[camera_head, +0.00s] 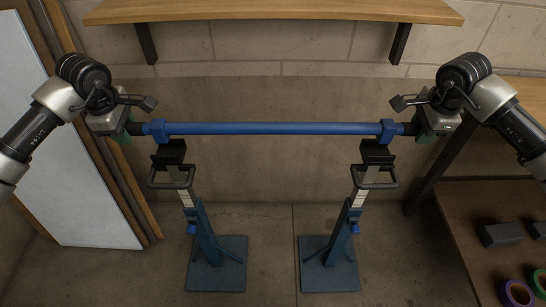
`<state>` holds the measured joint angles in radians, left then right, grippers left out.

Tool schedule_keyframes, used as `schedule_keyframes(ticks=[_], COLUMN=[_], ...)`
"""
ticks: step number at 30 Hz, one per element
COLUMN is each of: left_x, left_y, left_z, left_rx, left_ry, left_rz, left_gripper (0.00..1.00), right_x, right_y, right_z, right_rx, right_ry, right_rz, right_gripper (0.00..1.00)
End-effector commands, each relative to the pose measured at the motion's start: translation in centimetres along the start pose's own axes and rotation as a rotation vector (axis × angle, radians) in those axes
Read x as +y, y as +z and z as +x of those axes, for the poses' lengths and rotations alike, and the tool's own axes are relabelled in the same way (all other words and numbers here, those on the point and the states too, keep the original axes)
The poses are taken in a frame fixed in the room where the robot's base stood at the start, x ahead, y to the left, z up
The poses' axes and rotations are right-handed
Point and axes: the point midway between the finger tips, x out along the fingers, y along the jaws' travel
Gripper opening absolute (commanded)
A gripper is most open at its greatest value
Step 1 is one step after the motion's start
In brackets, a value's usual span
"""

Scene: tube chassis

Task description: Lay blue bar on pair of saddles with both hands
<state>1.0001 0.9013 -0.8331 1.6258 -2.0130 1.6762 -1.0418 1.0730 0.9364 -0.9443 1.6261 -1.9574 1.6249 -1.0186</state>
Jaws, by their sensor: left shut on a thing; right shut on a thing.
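The blue bar (270,128) is level and spans between my two grippers, with a blue collar near each end. My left gripper (131,127) is shut on its left end, and my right gripper (412,128) is shut on its right end. Below the bar stand two saddles on blue stands: the left saddle (170,156) and the right saddle (376,156), each with a black top under a collar. The bar appears just above the saddles; whether it touches them I cannot tell.
A wooden shelf (270,11) is on the wall above. A white panel with a wooden frame (65,130) leans at left. A workbench (470,225) at right holds dark blocks (501,235) and tape rolls (517,293). The floor between the stands is clear.

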Motion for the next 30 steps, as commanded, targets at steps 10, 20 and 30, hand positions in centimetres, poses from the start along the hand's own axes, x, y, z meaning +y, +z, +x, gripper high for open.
schedule_keyframes(ticks=[10,20,30], left_x=[0.1,-0.1,-0.5], left_y=[-0.1,-0.1,-0.1], left_z=[-0.2,0.8,2.5], left_rx=[0.0,0.0,0.001], left_ry=[0.003,0.003,0.003], left_rz=[-0.001,-0.001,-0.001], left_gripper=[0.0,0.0,0.0], right_x=[-0.1,0.1,0.5], right_y=[-0.1,-0.1,-0.1], right_z=[-0.2,0.8,2.5], right_rx=[0.0,0.0,0.001], right_ry=[-0.003,-0.003,-0.003], right_rz=[0.001,0.002,0.002], right_gripper=[0.0,0.0,0.0])
